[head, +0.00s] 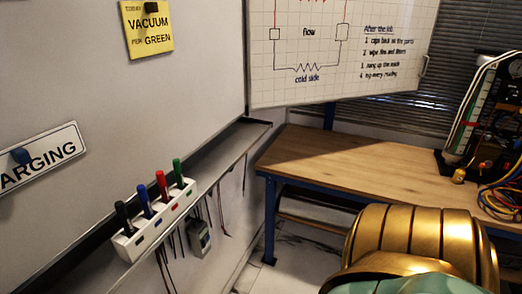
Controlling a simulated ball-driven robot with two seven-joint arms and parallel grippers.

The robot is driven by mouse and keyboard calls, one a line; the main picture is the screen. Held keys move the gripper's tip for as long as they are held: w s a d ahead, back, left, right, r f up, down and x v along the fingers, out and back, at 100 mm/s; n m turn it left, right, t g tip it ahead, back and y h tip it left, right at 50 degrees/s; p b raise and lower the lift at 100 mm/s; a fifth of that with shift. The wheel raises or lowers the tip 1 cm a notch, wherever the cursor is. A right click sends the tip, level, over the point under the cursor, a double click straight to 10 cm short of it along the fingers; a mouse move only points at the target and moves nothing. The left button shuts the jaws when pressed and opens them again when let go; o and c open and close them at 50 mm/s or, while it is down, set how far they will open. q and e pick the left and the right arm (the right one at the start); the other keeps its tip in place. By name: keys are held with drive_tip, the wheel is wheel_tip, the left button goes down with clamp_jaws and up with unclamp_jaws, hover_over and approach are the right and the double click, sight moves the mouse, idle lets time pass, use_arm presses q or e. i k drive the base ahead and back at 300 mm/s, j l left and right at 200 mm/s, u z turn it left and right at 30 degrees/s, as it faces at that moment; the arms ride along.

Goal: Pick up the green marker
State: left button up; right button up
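The green marker (178,169) stands upright in the far right slot of a white marker holder (154,226) on the left side of the head view. A red marker (161,186), a blue marker (144,202) and a black marker (123,217) stand in the same holder, in a row towards the near left. The lower part of the green marker is hidden in the holder. Neither of my grippers is in view, and nothing is touching the markers.
The holder sits at a narrow ledge (219,163) under a whiteboard (80,95). Dark cables and a small grey device (199,240) hang below. A wooden bench (350,166) stands behind, with a gauge rig (465,120) and hoses at right. My gold arm part covers the lower right.

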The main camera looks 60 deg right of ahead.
sight(177, 167)
drive_tip(key=z, duration=1.2)
drive_tip(key=i+l+u, duration=0.2)
drive_tip(key=l, duration=0.25)
drive_tip(key=l+u, duration=0.2)
drive_tip(key=l, duration=0.25)
